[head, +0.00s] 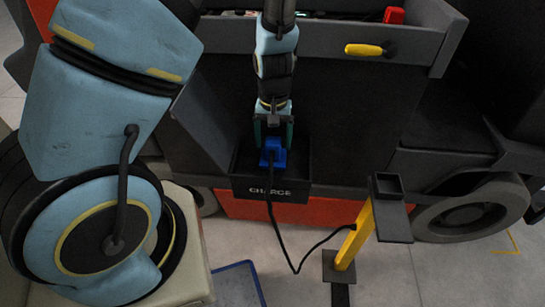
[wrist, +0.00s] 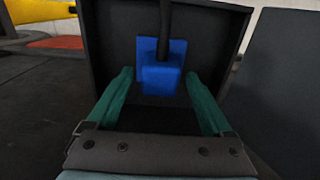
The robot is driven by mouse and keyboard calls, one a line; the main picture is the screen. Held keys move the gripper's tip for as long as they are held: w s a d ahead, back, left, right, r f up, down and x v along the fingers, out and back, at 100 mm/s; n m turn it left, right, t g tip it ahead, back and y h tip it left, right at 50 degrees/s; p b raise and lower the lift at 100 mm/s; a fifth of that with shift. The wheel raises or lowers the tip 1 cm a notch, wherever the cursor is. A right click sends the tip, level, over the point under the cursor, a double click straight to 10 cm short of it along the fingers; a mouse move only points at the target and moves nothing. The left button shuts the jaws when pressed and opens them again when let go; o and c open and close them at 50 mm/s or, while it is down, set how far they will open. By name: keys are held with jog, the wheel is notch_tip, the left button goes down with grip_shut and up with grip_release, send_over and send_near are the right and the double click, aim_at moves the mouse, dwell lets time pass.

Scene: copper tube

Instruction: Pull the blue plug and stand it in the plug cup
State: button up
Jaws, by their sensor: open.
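The blue plug (head: 272,153) sits in the charge port (head: 270,190), a dark box marked CHARGE on the vehicle's side. A black cable runs down from the plug. In the wrist view the plug (wrist: 162,68) is in front of the dark panel, between and beyond the green fingertips. My gripper (head: 273,138) is open, with its fingers (wrist: 158,85) on either side of the plug and gaps visible on both sides. Whether the fingers reach along the plug's sides is hard to tell. The plug cup (head: 389,184) is a dark square holder on a yellow post at the right.
The yellow post (head: 355,235) stands on a dark base on the floor, with the cable running to it. A dark flat plate (head: 396,225) hangs beside the cup. A vehicle wheel (head: 465,212) is at the right. A blue-rimmed tray (head: 240,283) lies on the floor.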

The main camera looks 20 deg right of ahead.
aim_at(273, 148)
notch_tip(273, 148, down, 4)
jog(key=shift+r+b, duration=0.25)
jog(key=shift+b, duration=0.75)
dwell(0.5)
grip_shut()
dwell(0.6)
jog(key=shift+r, duration=0.15)
jog(key=shift+r+p, duration=2.95)
jog(key=shift+p, duration=0.05)
